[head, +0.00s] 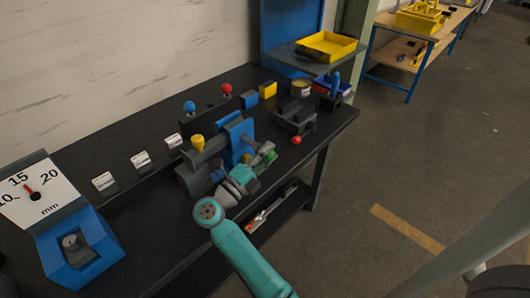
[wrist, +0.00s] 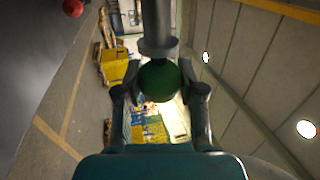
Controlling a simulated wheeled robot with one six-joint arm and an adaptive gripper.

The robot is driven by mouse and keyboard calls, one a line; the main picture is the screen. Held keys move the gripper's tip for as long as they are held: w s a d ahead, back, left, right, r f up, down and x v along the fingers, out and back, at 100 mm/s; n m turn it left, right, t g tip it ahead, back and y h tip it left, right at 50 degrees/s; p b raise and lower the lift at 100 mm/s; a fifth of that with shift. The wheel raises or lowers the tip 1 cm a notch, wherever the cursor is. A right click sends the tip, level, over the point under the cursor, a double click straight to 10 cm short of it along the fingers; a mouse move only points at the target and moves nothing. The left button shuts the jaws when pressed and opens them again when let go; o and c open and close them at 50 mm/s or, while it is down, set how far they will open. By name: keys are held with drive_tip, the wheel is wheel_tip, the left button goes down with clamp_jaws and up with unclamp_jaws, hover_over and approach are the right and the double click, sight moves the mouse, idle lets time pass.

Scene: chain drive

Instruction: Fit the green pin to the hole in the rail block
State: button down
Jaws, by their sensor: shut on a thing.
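The green pin shows as a dark green round knob (wrist: 160,80) with a grey collar and shaft above it in the wrist view. My gripper (wrist: 159,88) is shut on the knob, one finger on each side. In the head view, my gripper (head: 258,164) is at the right of a dark grey block assembly with a blue upright plate (head: 236,139) and a yellow knob (head: 198,142). A bit of green (head: 270,157) shows at its fingers. I cannot tell which grey block is the rail block. Its hole is not visible, nor whether the shaft touches anything.
The black bench (head: 143,209) also holds a stepped dark grey block (head: 294,118), a red ball (head: 296,140), a blue-based gauge (head: 82,252) and several white labels. A yellow tray (head: 326,46) sits on a shelf behind. Open floor lies to the right.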

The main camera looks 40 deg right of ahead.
drive_tip(key=shift+s+d, duration=0.1)
drive_tip(key=shift+s, duration=1.55)
drive_tip(key=shift+w, duration=2.6)
idle(0.7)
drive_tip(key=c, duration=0.6)
unclamp_jaws()
drive_tip(key=shift+s, duration=4.2)
